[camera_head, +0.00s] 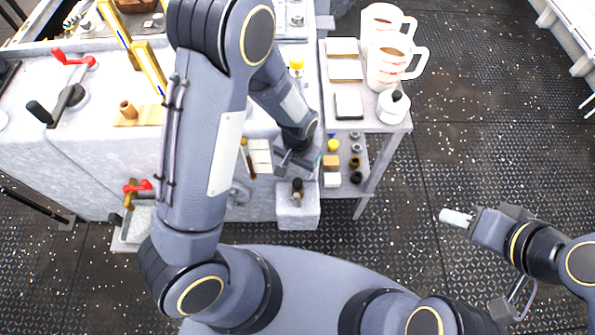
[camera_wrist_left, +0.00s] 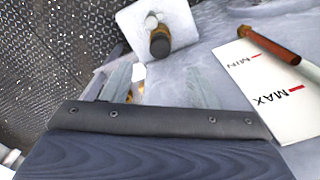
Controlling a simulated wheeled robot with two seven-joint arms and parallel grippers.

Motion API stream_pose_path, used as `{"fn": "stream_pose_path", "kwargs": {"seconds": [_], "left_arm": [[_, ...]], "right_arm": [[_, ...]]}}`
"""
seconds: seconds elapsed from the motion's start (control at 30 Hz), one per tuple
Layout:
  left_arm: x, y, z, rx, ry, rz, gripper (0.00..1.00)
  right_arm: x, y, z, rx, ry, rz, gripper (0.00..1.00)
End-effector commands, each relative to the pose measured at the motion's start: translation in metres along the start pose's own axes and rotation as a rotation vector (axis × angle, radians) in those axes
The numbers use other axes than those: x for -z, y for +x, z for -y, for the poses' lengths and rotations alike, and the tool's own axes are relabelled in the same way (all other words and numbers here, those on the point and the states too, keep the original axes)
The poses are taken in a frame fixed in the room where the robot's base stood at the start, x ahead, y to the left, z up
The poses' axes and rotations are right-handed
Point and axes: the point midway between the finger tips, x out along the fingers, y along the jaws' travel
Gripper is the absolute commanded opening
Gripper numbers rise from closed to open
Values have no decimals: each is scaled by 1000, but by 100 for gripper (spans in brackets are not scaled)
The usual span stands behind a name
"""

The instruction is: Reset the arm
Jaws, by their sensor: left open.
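My left arm rises across the head view and bends down, so its gripper (camera_head: 297,162) hangs by the front face of the grey bench. In the left wrist view the left gripper (camera_wrist_left: 155,88) is open, with its two pale fingers apart and nothing held between them. A dark-tipped knob on a pale block (camera_wrist_left: 187,18) lies just beyond the fingers. My right gripper (camera_head: 457,217) is over the floor at the right of the head view, clear of the furniture. Its pale fingertips are too small to show a gap or a held thing.
A MIN/MAX card (camera_wrist_left: 285,105) with a brown rod (camera_wrist_left: 268,45) is close to the left gripper. Floor at right is clear.

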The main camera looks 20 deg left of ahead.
Motion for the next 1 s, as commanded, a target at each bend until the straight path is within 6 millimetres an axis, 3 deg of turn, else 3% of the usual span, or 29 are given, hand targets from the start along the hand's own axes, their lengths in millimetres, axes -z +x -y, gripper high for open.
{"fn": "stream_pose_path", "kwargs": {"seconds": [0.67, 0.87, 1.0], "left_arm": [[0, -14, 2, -11, -12, -6, 54], [-7, -56, 12, -91, -89, -49, 54], [-24, -107, 25, -181, -166, -112, 54]], "right_arm": [[1, -1, 0, 0, 0, 0, 36], [1, -1, 0, 0, 0, 0, 36], [0, -1, 0, 0, 0, 0, 36]]}}
